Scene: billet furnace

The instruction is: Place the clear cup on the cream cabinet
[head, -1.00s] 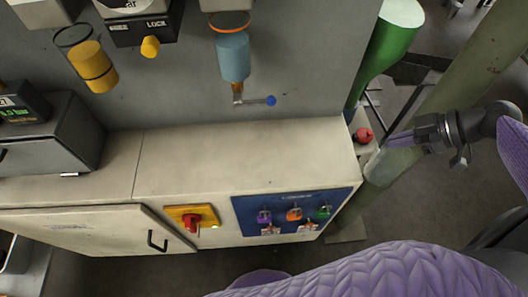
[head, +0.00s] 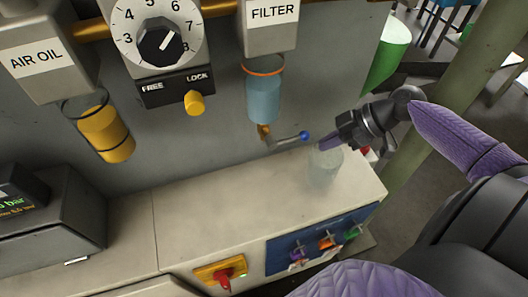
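The clear cup (head: 324,170) is faint and see-through in the head view. It appears upright over the right part of the cream cabinet's top (head: 225,205). I cannot tell whether its base touches the surface. The fingers show nearly edge-on and look shut on the cup. My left gripper is out of view.
A blue filter bowl (head: 264,95) with a blue-tipped lever (head: 304,135) hangs behind the cup. A yellow oil bowl (head: 108,135) hangs further left. A dark gauge box (head: 45,225) stands at left. The cabinet top's middle is clear.

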